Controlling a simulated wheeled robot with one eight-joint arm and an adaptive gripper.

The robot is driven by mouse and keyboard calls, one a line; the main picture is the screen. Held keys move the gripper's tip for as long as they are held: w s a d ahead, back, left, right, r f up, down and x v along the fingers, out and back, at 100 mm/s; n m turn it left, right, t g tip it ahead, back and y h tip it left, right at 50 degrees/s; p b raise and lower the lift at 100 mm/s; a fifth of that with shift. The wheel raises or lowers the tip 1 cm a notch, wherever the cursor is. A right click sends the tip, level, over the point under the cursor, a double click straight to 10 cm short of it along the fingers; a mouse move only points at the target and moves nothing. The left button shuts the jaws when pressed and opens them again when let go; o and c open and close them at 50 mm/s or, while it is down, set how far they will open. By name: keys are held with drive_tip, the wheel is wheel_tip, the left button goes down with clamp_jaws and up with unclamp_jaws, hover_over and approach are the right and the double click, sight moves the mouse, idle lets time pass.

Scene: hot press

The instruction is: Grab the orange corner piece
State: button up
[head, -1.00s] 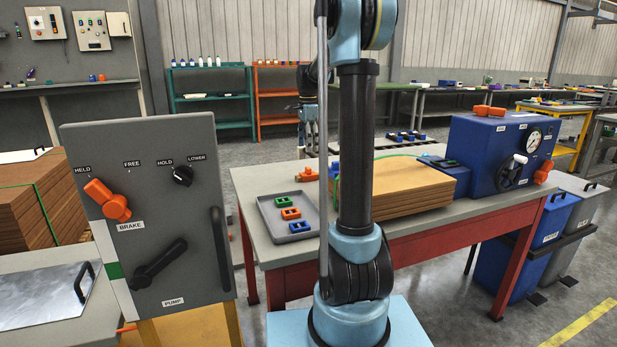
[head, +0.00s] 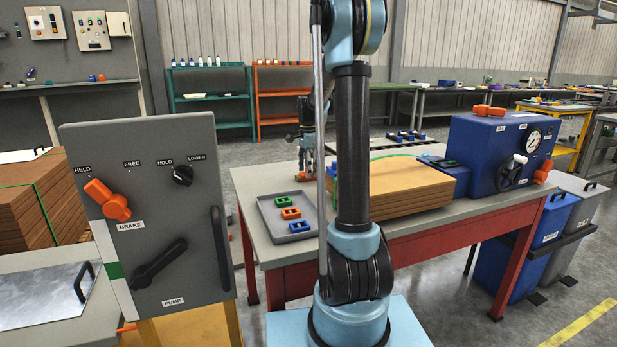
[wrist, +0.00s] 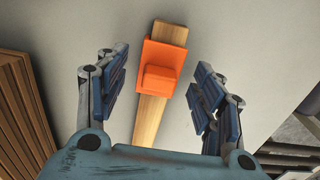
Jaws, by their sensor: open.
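The orange corner piece (wrist: 160,68) sits on a narrow wooden strip (wrist: 150,120) in the wrist view, between the two blue-padded fingers of my gripper (wrist: 160,92). The gripper is open, with a clear gap on each side of the piece. In the head view the orange piece (head: 301,177) shows as a small patch on the table behind the grey tray. My gripper (head: 308,165) is just above it there, partly hidden by my arm.
The grey tray (head: 272,221) with green, orange and blue pieces lies in front on the table. A stack of brown boards (head: 410,185) stands to the right, with a blue press unit (head: 490,150) beyond. The boards' edge (wrist: 22,110) shows at left in the wrist view.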

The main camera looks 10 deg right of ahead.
drive_tip(key=c, duration=1)
drive_tip(key=shift+r, duration=0.1)
